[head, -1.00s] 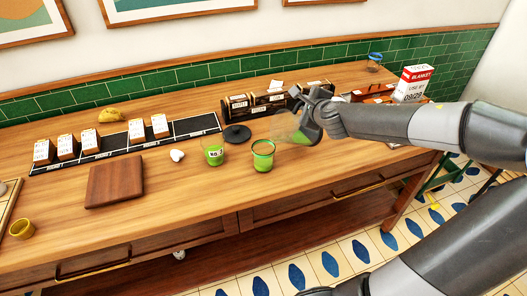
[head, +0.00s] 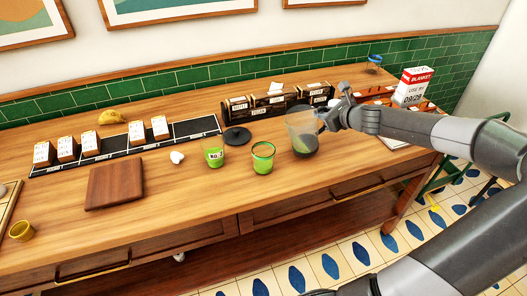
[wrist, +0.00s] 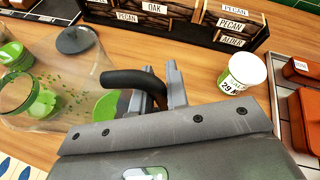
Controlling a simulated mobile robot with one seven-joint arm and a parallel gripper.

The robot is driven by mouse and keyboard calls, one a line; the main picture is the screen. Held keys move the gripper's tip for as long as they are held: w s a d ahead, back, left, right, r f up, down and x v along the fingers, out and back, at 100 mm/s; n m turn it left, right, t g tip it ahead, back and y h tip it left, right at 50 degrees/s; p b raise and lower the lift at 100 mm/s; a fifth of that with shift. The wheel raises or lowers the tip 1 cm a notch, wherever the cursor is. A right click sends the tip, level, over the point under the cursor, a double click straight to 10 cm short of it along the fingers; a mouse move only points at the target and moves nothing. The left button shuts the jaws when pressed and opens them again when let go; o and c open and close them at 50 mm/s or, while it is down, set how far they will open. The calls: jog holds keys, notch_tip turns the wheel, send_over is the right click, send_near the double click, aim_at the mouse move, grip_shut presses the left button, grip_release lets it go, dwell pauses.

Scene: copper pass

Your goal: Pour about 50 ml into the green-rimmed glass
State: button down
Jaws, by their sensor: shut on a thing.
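The green-rimmed glass (head: 263,158) stands upright on the counter with green liquid in it. My gripper (head: 338,116) is to its right, shut on the black handle (wrist: 125,78) of a clear pitcher (head: 302,128). The pitcher is about upright, right of the glass and apart from it. I cannot tell whether its base touches the counter. Green liquid (wrist: 107,104) shows low in the pitcher in the wrist view. Small green specks show through or on its clear wall; I cannot tell which.
A labelled glass with green contents (head: 213,154) stands just left of the green-rimmed glass. A dark round lid (head: 237,136) and labelled wooden boxes (head: 270,100) are behind. A white-labelled jar (wrist: 243,72) stands near my gripper. A blue-rimmed glass (head: 375,60) is far right.

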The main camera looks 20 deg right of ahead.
jog(key=shift+w+d+f+m+y, duration=0.1)
jog(key=shift+d+f+m+y, duration=0.3)
jog(key=shift+f, duration=0.25)
jog(key=shift+w+d+f+m+y, duration=0.1)
jog(key=shift+d+f+m+y, duration=0.25)
jog(key=shift+f, duration=0.25)
